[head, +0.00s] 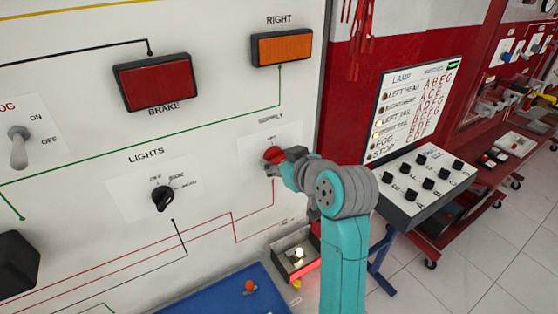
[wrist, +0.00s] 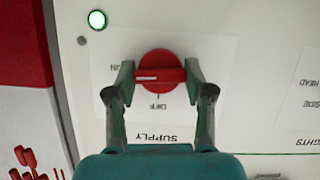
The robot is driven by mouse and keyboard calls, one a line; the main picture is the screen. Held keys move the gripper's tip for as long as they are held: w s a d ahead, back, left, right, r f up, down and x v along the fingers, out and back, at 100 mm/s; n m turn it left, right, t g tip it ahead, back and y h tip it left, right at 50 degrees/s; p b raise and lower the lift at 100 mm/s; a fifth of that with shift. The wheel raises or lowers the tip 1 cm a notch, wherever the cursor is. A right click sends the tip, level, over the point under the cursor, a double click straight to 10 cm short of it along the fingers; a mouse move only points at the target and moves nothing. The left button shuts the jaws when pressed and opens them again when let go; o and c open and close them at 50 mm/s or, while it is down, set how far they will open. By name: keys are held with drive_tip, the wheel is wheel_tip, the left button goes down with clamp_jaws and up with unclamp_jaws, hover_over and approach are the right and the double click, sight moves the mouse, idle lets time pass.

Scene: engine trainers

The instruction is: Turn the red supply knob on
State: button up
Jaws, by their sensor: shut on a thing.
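The red supply knob (head: 274,154) is on the white panel, partly hidden by my gripper in the head view. In the wrist view, which shows the panel upside down, the knob (wrist: 160,62) is a round red disc with a crossbar lying level. A white mark on the crossbar is toward its left end, on the side of the partly covered ON label (wrist: 115,66). The OFF label (wrist: 158,106) is below the knob. My gripper (wrist: 160,76) is shut on the knob, with one finger at each end of the crossbar.
A green lamp (wrist: 97,19) is lit near the panel edge. The black lights knob (head: 162,198) is left of the supply knob in the head view. A small box with a lit lamp (head: 297,253) is below. A lamp board (head: 412,108) stands right.

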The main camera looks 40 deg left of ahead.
drive_tip(key=shift+m+g, duration=0.3)
idle(0.5)
drive_tip(key=o, duration=1.2)
drive_tip(key=shift+c, duration=0.2)
drive_tip(key=v, duration=1.2)
drive_tip(key=shift+w, duration=0.1)
drive_tip(key=shift+f, duration=0.1)
